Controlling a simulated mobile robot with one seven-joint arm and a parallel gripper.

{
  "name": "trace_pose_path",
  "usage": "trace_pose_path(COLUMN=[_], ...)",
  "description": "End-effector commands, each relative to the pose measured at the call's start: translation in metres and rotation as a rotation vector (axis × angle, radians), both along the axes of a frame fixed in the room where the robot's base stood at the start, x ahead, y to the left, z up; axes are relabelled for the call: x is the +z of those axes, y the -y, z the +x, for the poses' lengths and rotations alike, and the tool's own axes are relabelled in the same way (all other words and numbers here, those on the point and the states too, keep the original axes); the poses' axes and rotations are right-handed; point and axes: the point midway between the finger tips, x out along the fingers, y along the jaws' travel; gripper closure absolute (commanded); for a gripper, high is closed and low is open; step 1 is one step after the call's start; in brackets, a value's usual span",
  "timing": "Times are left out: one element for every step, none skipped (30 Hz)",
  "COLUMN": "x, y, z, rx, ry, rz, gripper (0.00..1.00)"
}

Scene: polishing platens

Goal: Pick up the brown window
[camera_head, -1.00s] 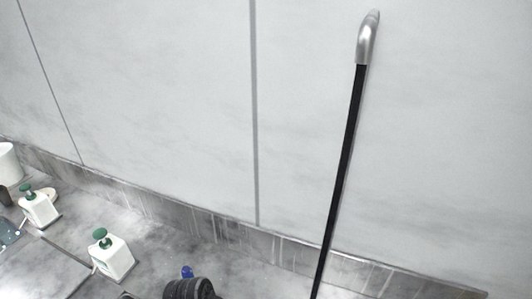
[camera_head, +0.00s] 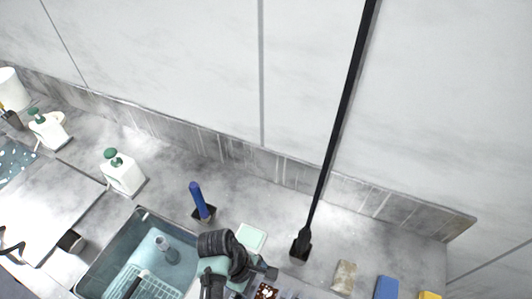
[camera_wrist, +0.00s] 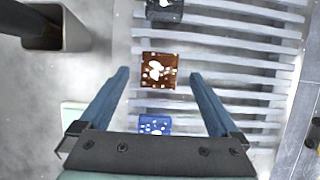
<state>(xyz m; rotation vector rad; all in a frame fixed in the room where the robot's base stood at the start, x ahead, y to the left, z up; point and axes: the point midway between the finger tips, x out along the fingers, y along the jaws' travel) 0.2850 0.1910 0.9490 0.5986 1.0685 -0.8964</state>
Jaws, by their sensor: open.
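The brown window (camera_wrist: 159,71) is a small reddish-brown square with white patches. It lies on a pale slatted rack (camera_wrist: 240,74) in the wrist view. It also shows at the bottom of the head view (camera_head: 266,292), just beside my gripper, partly cut by the frame. My gripper (camera_wrist: 160,75) is open, with its two blue fingers on the left and right of the brown window in the picture. No contact shows, and I cannot tell the height of the fingers above it.
A dark speckled piece (camera_wrist: 165,9) and a blue speckled piece (camera_wrist: 155,125) lie on the rack above and below the brown window. A black pole in a square holder (camera_head: 300,250), a blue-handled tool (camera_head: 199,202) and a teal basin (camera_head: 108,262) stand nearby. A wall backs the counter.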

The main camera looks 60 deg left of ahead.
Motion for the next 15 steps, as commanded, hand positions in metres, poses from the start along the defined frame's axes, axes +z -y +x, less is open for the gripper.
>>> trace_pose_path(x=[-0.006,-0.009,-0.013,-0.016,-0.017,-0.019,-0.020,-0.020,-0.020,-0.020,-0.020,-0.020,-0.020,-0.020,-0.020], y=[0.003,0.004,0.005,0.006,0.006,0.007,0.007,0.007,0.007,0.007,0.007,0.007,0.007,0.007,0.007], z=[0.001,0.002,0.002,0.003,0.003,0.004,0.004,0.004,0.004,0.004,0.004,0.004,0.004,0.004,0.004], rx=[0.001,0.000,0.000,0.001,0.001,0.001,0.001,0.001,0.000,0.000,0.000,0.000,0.000,0.000,0.000], ry=[-0.002,-0.001,-0.001,-0.001,-0.001,-0.001,-0.001,-0.001,0.000,0.000,0.000,0.000,0.000,0.000,0.000], rz=[-0.003,-0.002,-0.002,-0.001,-0.001,-0.001,0.001,0.001,0.001,0.001,0.001,0.001,0.001,0.001,0.001], gripper=[0.03,0.03,0.03,0.03,0.03,0.03,0.03,0.03,0.03,0.03,0.03,0.03,0.03,0.08,0.15])
